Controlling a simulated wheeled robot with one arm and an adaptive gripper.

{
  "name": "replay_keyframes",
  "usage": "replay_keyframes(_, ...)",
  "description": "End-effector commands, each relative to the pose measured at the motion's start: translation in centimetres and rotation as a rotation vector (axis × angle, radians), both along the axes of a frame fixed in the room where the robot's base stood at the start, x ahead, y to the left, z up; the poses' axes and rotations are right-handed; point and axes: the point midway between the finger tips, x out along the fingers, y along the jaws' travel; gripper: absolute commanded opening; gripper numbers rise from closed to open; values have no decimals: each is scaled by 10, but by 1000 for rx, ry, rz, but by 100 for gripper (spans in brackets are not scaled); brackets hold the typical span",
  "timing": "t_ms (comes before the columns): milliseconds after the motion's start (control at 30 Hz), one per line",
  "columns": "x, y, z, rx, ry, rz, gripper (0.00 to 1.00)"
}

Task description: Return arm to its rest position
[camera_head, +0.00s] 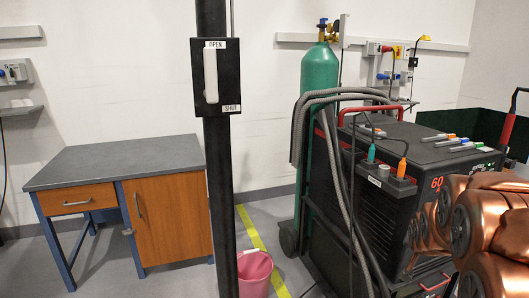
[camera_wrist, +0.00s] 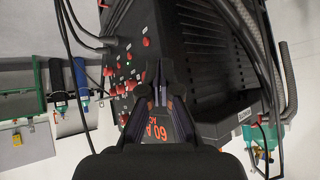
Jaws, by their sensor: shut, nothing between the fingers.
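My gripper (camera_wrist: 157,78) shows in the wrist view with its two dark fingers close together and nothing between them. It points at the black welding machine (camera_wrist: 188,60), in front of the side marked "60". I cannot tell the exact gap between fingertips and machine. In the head view my copper-coloured arm is folded at the lower right edge, in front of the same machine (camera_head: 335,215). My gripper is not visible in that view. A black box (camera_head: 234,80) on a dark post carries a pale upright handle (camera_head: 211,76), between the labels OPEN above and SHUT below.
A green gas cylinder (camera_head: 319,80) and grey hoses (camera_head: 300,130) stand by the machine. A desk (camera_head: 120,160) is at the left and a pink bucket (camera_head: 254,275) on the floor.

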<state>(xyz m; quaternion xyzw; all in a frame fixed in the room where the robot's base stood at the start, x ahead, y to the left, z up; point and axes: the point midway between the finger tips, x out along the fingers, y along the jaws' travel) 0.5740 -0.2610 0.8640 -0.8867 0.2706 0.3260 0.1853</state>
Motion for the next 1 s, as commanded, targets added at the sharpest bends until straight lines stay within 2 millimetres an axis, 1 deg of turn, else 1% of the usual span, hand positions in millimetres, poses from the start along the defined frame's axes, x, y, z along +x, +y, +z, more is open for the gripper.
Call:
replay_keyframes(33,-12,19,19,6,40,24,0)
replay_keyframes(167,-52,63,34,29,179,89,0)
replay_keyframes(200,-66,77,38,37,224,111,0)
replay_keyframes(267,-87,97,44,49,287,147,0)
replay_keyframes(300,-102,110,50,56,327,172,0)
replay_keyframes(367,-125,129,57,68,392,211,0)
replay_keyframes(400,-140,141,62,76,432,237,0)
replay_keyframes(467,-165,160,70,89,494,281,0)
replay_keyframes(500,-183,171,74,99,541,311,0)
replay_keyframes(567,-210,188,83,111,603,358,0)
replay_keyframes(600,-227,198,89,118,641,390,0)
replay_keyframes(667,-255,213,98,130,703,439,0)
replay_keyframes(700,-274,222,104,137,745,474,0)
replay_keyframes(767,-300,233,111,148,803,521,0)
replay_keyframes(800,-316,240,115,155,837,549,0)
replay_keyframes(900,-350,251,125,168,910,611,0)
replay_keyframes(1000,-372,258,130,176,960,652,0)
